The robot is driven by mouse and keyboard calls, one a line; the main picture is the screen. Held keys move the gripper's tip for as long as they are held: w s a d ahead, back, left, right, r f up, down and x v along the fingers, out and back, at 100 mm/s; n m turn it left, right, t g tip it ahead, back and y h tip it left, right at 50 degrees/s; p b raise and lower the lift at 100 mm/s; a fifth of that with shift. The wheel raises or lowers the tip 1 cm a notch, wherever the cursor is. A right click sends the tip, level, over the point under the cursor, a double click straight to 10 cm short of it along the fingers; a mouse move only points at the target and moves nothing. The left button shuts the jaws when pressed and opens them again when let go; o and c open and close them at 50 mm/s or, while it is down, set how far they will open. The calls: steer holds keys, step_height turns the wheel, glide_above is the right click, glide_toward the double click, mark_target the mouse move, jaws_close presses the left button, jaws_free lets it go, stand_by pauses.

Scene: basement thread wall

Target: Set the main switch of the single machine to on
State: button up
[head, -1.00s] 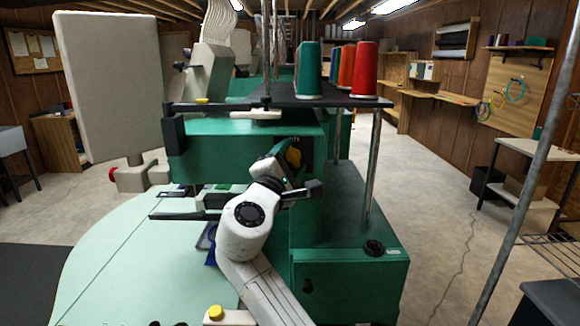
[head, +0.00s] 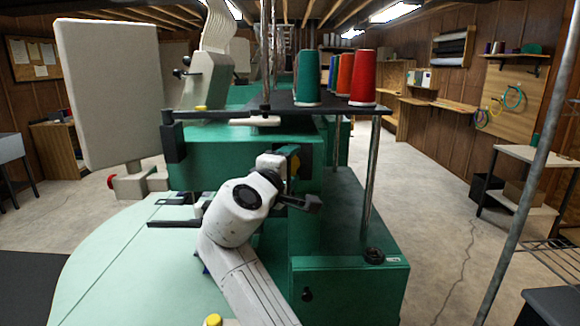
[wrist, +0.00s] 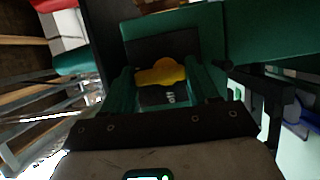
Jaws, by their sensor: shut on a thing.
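The main switch is a yellow rotary knob (wrist: 160,73) on a dark plate (wrist: 180,46) on the green machine (head: 225,160). In the wrist view the knob sits between the two green fingers of my gripper (wrist: 160,84), which is shut on it. Below the knob is a dark label with light marks that I cannot read for sure. In the head view my gripper (head: 290,165) is at the machine's side, and only a bit of the yellow knob (head: 295,165) shows beside it. My wrist hides the rest.
Thread cones (head: 362,78) stand on a dark rack (head: 340,106) above, with a metal post (head: 371,170) close to the right of my gripper. A green box with a black knob (head: 374,255) is at lower right. The pale table (head: 110,262) is at left. Open floor (head: 430,220) lies right.

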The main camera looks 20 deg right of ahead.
steer(key=shift+f, duration=0.15)
steer(key=o, duration=1.1)
steer(key=shift+c, duration=0.2)
steer(key=shift+s, duration=0.1)
steer(key=b+v, duration=0.1)
steer(key=v, duration=0.9)
steer(key=shift+s+a, duration=0.15)
steer(key=shift+s, duration=0.1)
